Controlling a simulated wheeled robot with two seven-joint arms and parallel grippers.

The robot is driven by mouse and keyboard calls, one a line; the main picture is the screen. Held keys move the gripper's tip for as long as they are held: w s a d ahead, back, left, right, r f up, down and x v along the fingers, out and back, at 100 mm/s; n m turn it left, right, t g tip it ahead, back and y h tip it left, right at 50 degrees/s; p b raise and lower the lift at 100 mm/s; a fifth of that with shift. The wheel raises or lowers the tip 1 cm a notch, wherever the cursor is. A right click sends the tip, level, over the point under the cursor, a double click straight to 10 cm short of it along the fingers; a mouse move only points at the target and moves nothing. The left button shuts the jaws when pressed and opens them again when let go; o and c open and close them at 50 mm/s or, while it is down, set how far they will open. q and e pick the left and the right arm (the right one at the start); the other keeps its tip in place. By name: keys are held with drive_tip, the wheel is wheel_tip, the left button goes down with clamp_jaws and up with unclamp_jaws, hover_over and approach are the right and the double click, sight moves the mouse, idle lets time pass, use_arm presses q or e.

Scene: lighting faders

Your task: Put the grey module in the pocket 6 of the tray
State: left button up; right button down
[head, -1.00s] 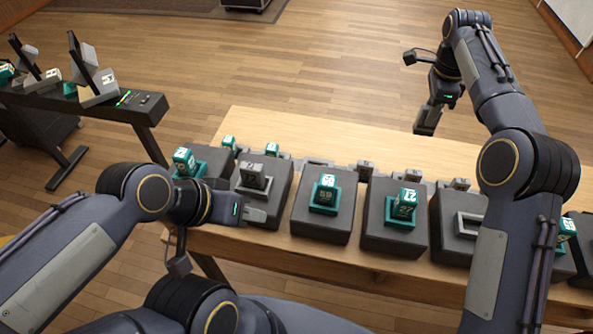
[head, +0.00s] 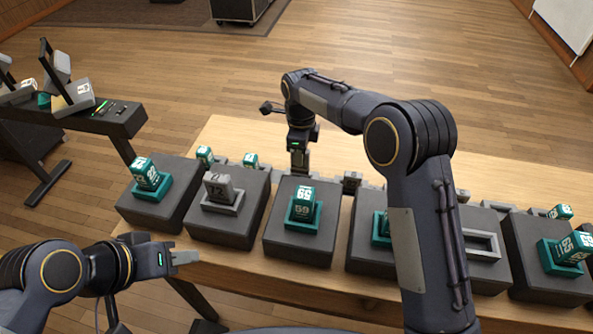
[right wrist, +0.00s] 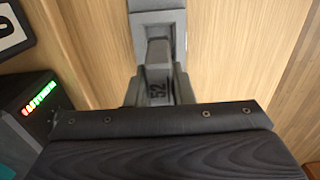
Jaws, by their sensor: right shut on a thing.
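My right gripper (head: 299,165) is above the table's back row of small modules, behind the dark block with the teal module marked 59 (head: 303,203). In the right wrist view my right gripper (right wrist: 160,92) is shut on a grey module marked 52 (right wrist: 157,84). A grey holder (right wrist: 158,14) lies just beyond it; whether they touch is unclear. My left gripper (head: 184,258) is in front of the table's left part, apart from the blocks; its jaw gap cannot be made out. I cannot tell which part is pocket 6.
A grey module marked 72 (head: 218,187) sits in a grey holder on another dark block. An empty grey holder (head: 482,243) is on a block at right. A console (head: 118,119) stands at left. The wooden table (head: 235,132) is clear behind the back row.

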sight(300, 168)
wheel_tip(300, 168, down, 5)
drive_tip(key=shift+f, duration=0.3)
drive_tip(key=shift+f, duration=0.1)
drive_tip(key=shift+f, duration=0.15)
drive_tip(key=c, duration=1.3)
unclamp_jaws()
drive_tip(key=shift+o, duration=0.2)
